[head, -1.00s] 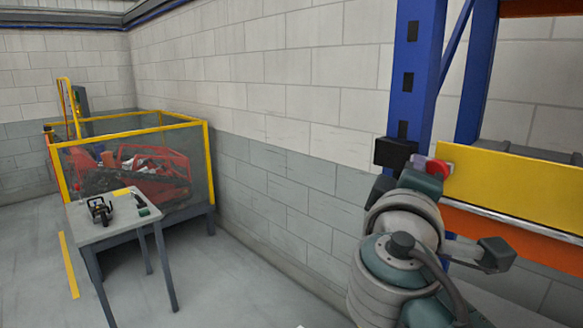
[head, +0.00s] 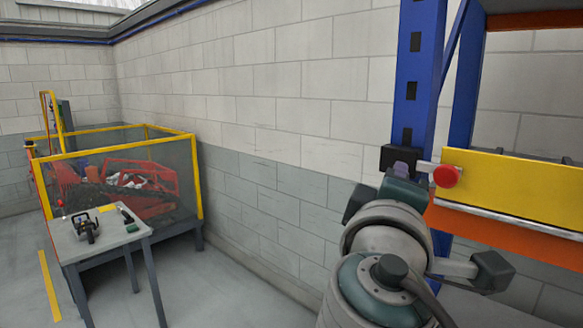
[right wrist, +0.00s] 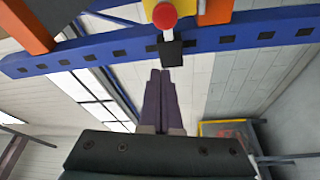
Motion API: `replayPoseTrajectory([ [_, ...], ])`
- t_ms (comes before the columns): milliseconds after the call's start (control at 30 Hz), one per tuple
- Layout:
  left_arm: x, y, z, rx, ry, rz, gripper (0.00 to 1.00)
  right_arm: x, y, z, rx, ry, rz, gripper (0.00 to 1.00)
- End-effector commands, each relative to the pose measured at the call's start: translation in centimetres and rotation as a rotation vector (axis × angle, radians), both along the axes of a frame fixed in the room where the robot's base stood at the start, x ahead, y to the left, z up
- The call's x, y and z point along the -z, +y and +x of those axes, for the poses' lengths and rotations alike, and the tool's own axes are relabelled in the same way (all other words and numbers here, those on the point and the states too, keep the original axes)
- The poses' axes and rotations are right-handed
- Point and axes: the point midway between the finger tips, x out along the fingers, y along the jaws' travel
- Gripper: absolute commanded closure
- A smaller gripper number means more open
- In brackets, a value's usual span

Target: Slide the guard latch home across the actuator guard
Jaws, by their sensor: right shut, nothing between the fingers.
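The guard latch shows as a red round knob (head: 446,176) on a short pale bar, at the left end of a yellow panel (head: 510,190) that looks like the actuator guard. A black block (head: 394,156) sits on the blue post left of the knob. My right gripper (head: 403,168) is shut and empty, in front of the block and left of the knob. In the right wrist view its dark fingers (right wrist: 160,74) point at the black block (right wrist: 171,52), with the red knob (right wrist: 164,15) beyond. I cannot tell whether the fingers touch the block. My left gripper is out of view.
The blue post (head: 416,75) and an orange beam (head: 500,232) frame the panel. At left stand a grey table (head: 100,236) with small tools and a yellow-framed enclosure (head: 200,180) holding red machinery. Open floor lies between the table and the wall.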

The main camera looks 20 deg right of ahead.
Motion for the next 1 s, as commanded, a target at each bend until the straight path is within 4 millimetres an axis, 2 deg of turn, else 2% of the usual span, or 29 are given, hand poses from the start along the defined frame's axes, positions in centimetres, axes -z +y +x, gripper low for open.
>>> replayPoseTrajectory([
  [200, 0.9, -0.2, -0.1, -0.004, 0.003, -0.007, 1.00, 0.4, 2.3, -2.0, 0.001, 0.000, 0.002, 1.00],
  [433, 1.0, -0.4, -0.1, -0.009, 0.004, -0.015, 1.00, 0.3, 2.9, -2.5, 0.001, -0.001, 0.001, 1.00],
  [833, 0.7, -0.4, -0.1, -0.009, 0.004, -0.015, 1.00, 0.4, 2.6, -2.8, 0.006, 0.002, 0.020, 1.00],
  [933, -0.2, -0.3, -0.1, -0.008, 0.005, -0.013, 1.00, 1.4, 1.3, -4.0, 0.032, 0.016, 0.118, 1.00],
  [1000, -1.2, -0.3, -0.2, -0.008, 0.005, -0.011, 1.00, 2.8, 0.1, -5.6, 0.061, 0.038, 0.247, 1.00],
])
